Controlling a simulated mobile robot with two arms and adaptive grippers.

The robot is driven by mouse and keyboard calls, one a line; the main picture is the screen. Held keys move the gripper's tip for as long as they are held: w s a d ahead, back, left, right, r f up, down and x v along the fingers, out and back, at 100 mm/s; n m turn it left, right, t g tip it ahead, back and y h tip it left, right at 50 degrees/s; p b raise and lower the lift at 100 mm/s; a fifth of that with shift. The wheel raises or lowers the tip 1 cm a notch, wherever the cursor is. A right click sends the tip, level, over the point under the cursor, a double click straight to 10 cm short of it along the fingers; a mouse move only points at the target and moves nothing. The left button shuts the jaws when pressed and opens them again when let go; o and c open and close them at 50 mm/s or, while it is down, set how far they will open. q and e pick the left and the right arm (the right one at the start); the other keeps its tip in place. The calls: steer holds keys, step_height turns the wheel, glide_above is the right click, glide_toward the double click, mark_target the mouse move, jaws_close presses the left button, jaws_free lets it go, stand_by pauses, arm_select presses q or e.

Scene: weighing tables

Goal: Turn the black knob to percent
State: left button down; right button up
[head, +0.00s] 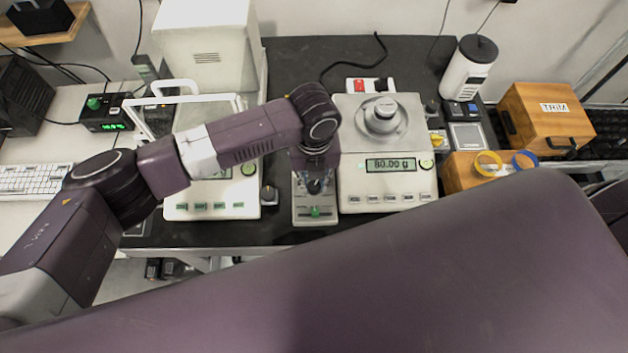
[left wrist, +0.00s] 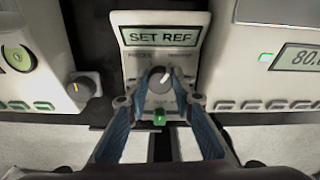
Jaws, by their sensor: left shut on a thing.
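The black knob (left wrist: 160,79) sits on a narrow control box (left wrist: 196,65) below its SET REF display (left wrist: 160,36). The knob's pale pointer line points up and slightly to the right, between a left label that seems to read PIECES and a right, blurred one that seems to read PERCENT. My left gripper (left wrist: 157,86) is shut on the knob, one blue finger on each side. In the head view the left gripper (head: 315,183) reaches down over the box (head: 315,219), and my wrist hides the display. My right gripper is not in view.
A green button (left wrist: 159,117) lies just below the knob. A TRIM box (head: 547,118) is far right.

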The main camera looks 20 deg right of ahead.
mark_target(314, 185)
arm_select(q)
steer(key=shift+w+r, duration=0.1)
steer(key=c, duration=1.7)
jaws_free()
steer(key=shift+o, duration=0.2)
step_height(314, 185, up, 12)
